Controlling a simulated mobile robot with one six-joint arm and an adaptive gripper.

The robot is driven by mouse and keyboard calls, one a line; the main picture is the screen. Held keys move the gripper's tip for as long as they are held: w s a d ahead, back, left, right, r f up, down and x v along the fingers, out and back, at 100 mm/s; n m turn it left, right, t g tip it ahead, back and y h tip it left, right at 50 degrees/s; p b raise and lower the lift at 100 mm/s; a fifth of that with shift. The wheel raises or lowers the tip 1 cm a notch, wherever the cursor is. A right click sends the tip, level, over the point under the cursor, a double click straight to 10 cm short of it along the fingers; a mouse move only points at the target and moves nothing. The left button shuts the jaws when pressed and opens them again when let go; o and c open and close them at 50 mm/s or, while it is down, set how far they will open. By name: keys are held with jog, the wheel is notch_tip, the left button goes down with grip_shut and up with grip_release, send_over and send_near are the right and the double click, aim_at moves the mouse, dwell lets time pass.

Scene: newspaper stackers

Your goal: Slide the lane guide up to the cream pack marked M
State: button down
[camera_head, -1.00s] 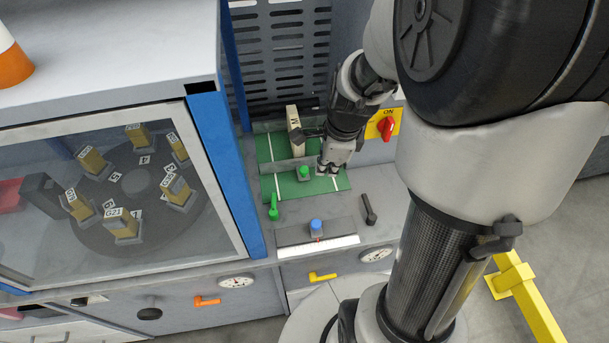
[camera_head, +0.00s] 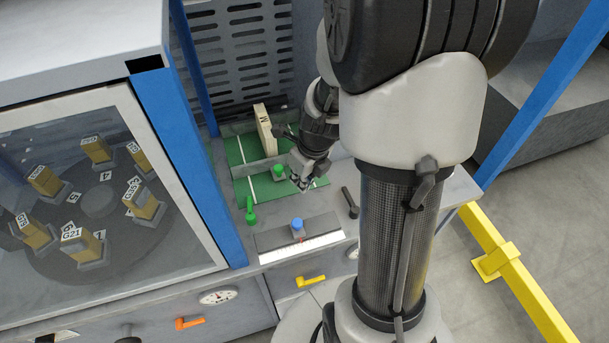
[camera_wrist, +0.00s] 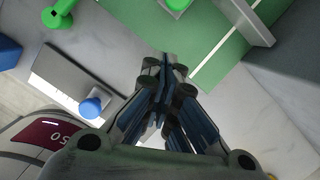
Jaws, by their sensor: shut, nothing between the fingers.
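The cream pack marked M (camera_head: 264,128) stands upright at the back of the green mat (camera_head: 238,190). The lane guide looks like a low grey bar (camera_head: 256,167) across the mat, with a green knob (camera_head: 278,171) on its front side. In the head view the bar lies in front of the pack; whether they touch is hard to tell. My gripper (camera_head: 300,184) is shut and empty, in front and to the right of the knob. In the wrist view my gripper (camera_wrist: 165,75) points toward the mat's edge; the green knob (camera_wrist: 176,4) and a grey bar (camera_wrist: 242,18) show at the top.
A blue knob (camera_head: 297,224) sits on a grey plate with a white scale in front. A green lever (camera_head: 250,211) and a dark lever (camera_head: 350,203) flank it. A glazed cabinet with a blue post (camera_head: 190,150) stands left; a slotted panel (camera_head: 240,50) stands behind.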

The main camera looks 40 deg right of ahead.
aim_at(284, 178)
jog(key=shift+w+a+f, duration=0.15)
jog(key=shift+w+a, duration=0.05)
jog(key=shift+w, duration=0.8)
jog(key=shift+w+a+f, duration=0.15)
jog(key=shift+w+a, duration=0.05)
jog(key=shift+w, duration=0.8)
jog(key=shift+w+r+p, duration=0.15)
jog(key=shift+w+p, duration=0.25)
jog(key=shift+p, duration=0.2)
jog(key=shift+w+d+p, duration=0.1)
jog(key=shift+w+p, duration=0.3)
jog(key=shift+w, duration=0.05)
jog(key=shift+s, duration=0.1)
